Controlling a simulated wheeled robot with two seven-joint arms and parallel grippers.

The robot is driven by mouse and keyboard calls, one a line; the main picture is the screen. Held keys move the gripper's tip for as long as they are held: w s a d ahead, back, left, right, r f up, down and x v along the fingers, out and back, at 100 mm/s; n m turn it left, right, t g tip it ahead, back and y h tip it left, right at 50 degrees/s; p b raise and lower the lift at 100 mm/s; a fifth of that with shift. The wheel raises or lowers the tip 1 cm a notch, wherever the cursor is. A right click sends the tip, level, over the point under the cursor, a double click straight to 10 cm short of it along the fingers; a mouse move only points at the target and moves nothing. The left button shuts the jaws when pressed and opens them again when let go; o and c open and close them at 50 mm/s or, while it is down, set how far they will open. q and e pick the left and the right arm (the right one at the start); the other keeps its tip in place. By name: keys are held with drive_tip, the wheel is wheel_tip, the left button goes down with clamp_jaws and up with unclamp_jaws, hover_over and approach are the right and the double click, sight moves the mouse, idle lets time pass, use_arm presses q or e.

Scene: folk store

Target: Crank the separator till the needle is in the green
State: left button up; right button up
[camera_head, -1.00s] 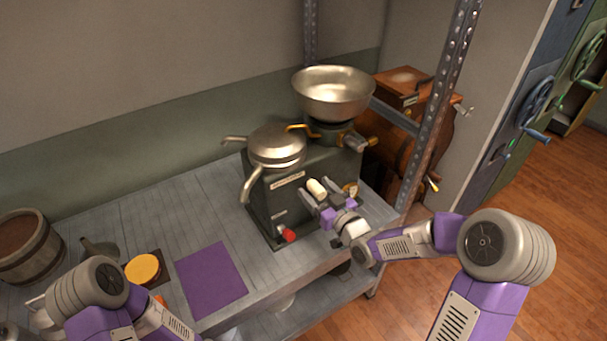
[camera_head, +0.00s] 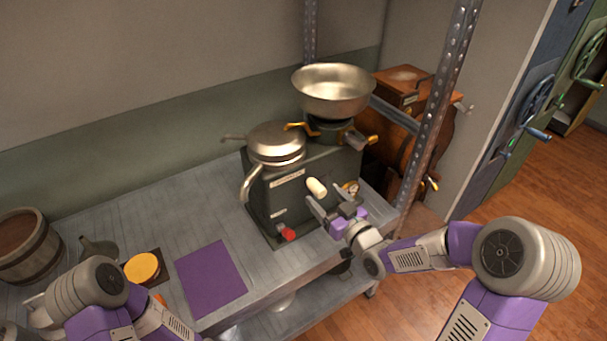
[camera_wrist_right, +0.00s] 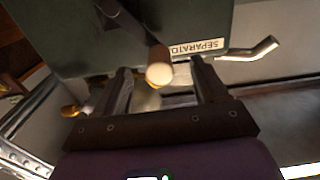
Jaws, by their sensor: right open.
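The separator (camera_head: 325,211) is a dark grey box on the metal table, with a silver bowl (camera_head: 333,91) and spouts on top. Its cream crank handle (camera_head: 316,187) sticks out of the front. A small brass-rimmed gauge (camera_head: 351,188) sits right of the handle; its needle is too small to read. My right gripper (camera_head: 327,210) is open just in front of and below the handle, apart from it. In the right wrist view the handle's round end (camera_wrist_right: 159,74) shows between the open fingers. My left arm is at the bottom left; its fingers cannot be made out.
A red knob (camera_head: 288,234) is low on the separator's front. A purple mat (camera_head: 210,279), a yellow round item (camera_head: 142,267) and a wooden bucket (camera_head: 26,246) are to the left. A metal post (camera_head: 437,105) stands close on the right.

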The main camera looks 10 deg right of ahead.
drive_tip(key=v, duration=0.5)
drive_tip(key=shift+s, duration=0.15)
idle(0.5)
drive_tip(key=s+a+f+m+g+h+p, duration=0.1)
drive_tip(key=a+f+g, duration=0.15)
drive_tip(key=f, duration=0.45)
drive_tip(key=s+a+f+m+g, duration=0.1)
drive_tip(key=f+m+g, duration=0.15)
drive_tip(key=f, duration=0.35)
drive_tip(key=s+a+f+m+g+h+p, duration=0.1)
drive_tip(key=s+f+g, duration=0.15)
drive_tip(key=f, duration=0.45)
drive_tip(key=s+a+f+m+g, duration=0.1)
drive_tip(key=s+a+f+g, duration=0.2)
drive_tip(key=s+f, duration=0.3)
drive_tip(key=s+a+f+m+g+p, duration=0.1)
drive_tip(key=s+a+f+g, duration=0.1)
drive_tip(key=s+f+g, duration=0.4)
drive_tip(key=s, duration=0.3)
drive_tip(key=shift+s+a+f, duration=0.25)
drive_tip(key=shift+s+a, duration=0.1)
